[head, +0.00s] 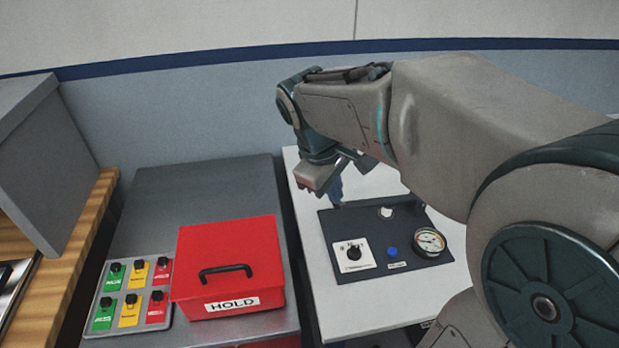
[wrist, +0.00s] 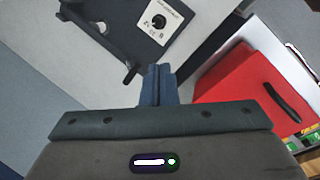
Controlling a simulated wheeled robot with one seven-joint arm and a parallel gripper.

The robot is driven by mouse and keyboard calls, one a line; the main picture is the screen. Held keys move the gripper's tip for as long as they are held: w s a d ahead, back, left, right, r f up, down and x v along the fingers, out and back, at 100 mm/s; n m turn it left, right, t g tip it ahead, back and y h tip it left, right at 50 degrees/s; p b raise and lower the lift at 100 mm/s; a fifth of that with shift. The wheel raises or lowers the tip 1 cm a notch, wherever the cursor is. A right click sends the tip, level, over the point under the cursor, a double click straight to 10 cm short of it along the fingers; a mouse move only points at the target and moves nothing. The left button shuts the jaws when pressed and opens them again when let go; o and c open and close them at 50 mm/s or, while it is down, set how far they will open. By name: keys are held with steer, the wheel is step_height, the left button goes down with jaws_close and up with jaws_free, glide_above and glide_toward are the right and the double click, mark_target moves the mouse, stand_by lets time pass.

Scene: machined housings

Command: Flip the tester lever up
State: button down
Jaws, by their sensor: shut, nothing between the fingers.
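The tester is a dark panel (head: 375,269) lying on a white table, with a knob on a white plate, a blue button and a round gauge. It also shows in the wrist view (wrist: 140,38). A dark bar with a small end piece (wrist: 131,74) runs along the panel's edge in the wrist view; it looks like the lever, but I cannot tell surely. In the head view my fingertips hide much of that corner. My gripper (head: 336,192) is over the panel's far left corner, its blue fingers (wrist: 158,85) shut and empty, close beside the bar's end. Contact is unclear.
A red box (head: 228,250) marked HOLD, with a black handle, stands on a grey cabinet (head: 205,190) to the left. A panel of several coloured switches (head: 130,298) lies beside it. A gap separates cabinet and white table (head: 322,285).

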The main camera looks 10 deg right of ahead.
steer(key=w+a+f+n+h+b, duration=0.2)
steer(key=w+a+f+n+b, duration=0.1)
steer(key=w+f+n, duration=0.2)
steer(key=w+a+f+n+g+h+b, duration=0.1)
steer(key=w+a+f+n+h+b, duration=0.1)
steer(key=w+f, duration=0.5)
steer(key=w+a+n+b, duration=0.1)
steer(key=w+n, duration=0.1)
steer(key=w, duration=0.1)
steer(key=shift+w+a+n+b, duration=0.2)
steer(key=shift+w+n+b, duration=0.1)
steer(key=shift+n+b, duration=0.1)
steer(key=x, duration=1)
steer(key=shift+s, duration=0.15)
steer(key=d+r, duration=0.2)
steer(key=r, duration=0.1)
steer(key=shift+d+r+p, duration=0.15)
steer(key=shift+d+p, duration=0.05)
steer(key=shift+p, duration=0.2)
